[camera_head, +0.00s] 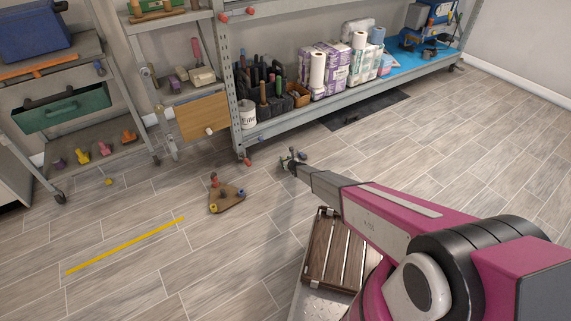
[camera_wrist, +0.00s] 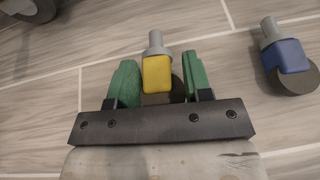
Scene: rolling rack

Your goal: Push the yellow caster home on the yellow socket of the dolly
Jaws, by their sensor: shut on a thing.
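The yellow caster (camera_wrist: 156,74) is between the two green fingers of my gripper (camera_wrist: 160,66) in the wrist view. The gripper is shut on it, with its grey stem pointing up in the picture and its dark wheel partly hidden between the fingers. In the head view my gripper (camera_head: 289,161) is low over the floor, right of the dolly and apart from it. The wooden dolly (camera_head: 228,201) lies on the floor, with a red piece standing at its far corner.
A blue caster (camera_wrist: 288,56) lies right of my gripper. The metal rack (camera_head: 350,103) stands behind, with a red caster (camera_head: 248,161) at its foot. A slatted wooden piece (camera_head: 335,250) is under my arm. Floor between gripper and dolly looks clear.

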